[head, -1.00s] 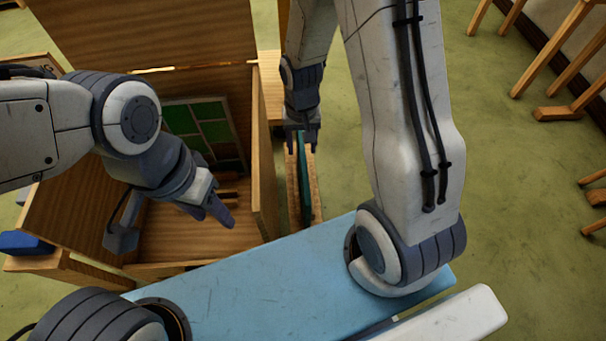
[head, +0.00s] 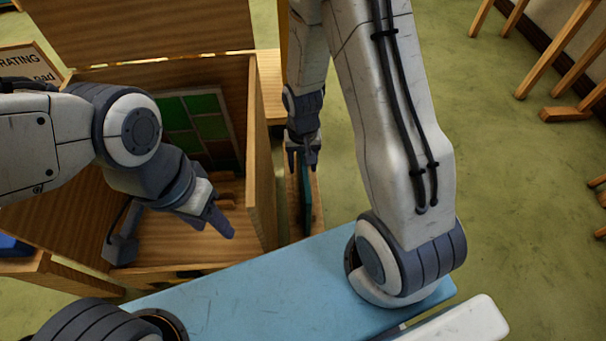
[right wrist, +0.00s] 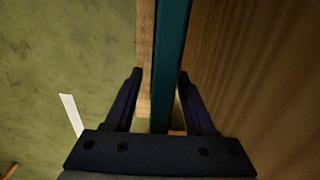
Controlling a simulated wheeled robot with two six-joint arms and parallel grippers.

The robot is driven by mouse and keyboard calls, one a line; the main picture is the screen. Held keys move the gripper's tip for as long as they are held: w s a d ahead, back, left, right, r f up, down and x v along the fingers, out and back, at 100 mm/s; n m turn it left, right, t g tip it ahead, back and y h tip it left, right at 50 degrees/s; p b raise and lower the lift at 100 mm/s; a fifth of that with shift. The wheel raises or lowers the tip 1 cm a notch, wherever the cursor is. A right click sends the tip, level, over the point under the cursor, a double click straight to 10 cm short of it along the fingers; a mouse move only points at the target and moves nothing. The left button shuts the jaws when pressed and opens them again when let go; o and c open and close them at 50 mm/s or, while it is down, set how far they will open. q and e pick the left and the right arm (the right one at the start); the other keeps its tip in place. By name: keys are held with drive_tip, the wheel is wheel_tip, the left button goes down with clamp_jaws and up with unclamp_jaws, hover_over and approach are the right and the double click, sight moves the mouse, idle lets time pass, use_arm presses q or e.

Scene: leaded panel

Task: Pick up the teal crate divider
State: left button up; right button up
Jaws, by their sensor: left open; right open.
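The teal crate divider (head: 307,208) is a thin upright board, seen nearly edge-on in a narrow wooden holder just right of the big wooden crate. In the right wrist view the divider (right wrist: 171,60) runs as a teal strip between the two fingers. My right gripper (head: 303,163) is open over the divider's far part, one finger on each side; I cannot tell whether either touches it. The gripper (right wrist: 161,74) shows no closed grip. My left gripper (head: 222,222) is open and empty over the crate's interior.
The open wooden crate (head: 262,150) holds a leaded panel (head: 213,128) with green panes, leaning at its back. A blue surface (head: 270,280) lies in front. Wooden legs (head: 548,50) stand at the right. The green floor between is clear.

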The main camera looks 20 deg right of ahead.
clamp_jaws()
idle(1.3)
